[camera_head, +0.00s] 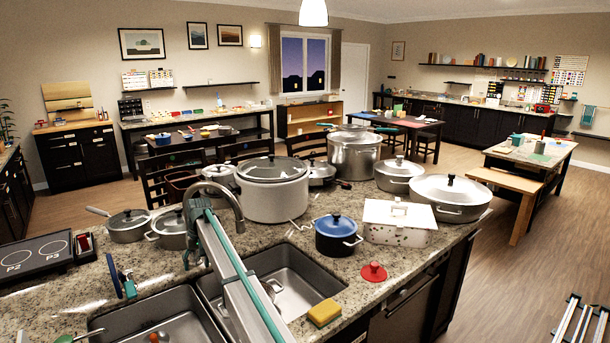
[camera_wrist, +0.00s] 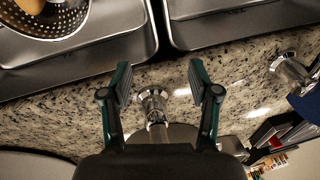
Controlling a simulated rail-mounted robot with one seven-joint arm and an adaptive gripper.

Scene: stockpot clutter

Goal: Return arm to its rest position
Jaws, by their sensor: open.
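My arm, a long silver and teal link (camera_head: 236,275), reaches in the head view from the bottom edge up over the double sink towards the faucet. In the wrist view my gripper (camera_wrist: 158,78) has two dark teal fingers spread well apart, with nothing held between them. A metal fitting (camera_wrist: 152,103) on the granite counter shows in the gap, below the fingertips in the picture. I cannot tell how far beneath the fingers it lies.
The faucet (camera_head: 222,188) curves close beside my arm. Near it stand a large stockpot (camera_head: 272,195), a blue pot (camera_head: 336,237) and a white box (camera_head: 399,223). A red lid (camera_head: 373,273) and yellow sponge (camera_head: 324,313) lie by the sink. Open floor (camera_head: 480,290) is at right.

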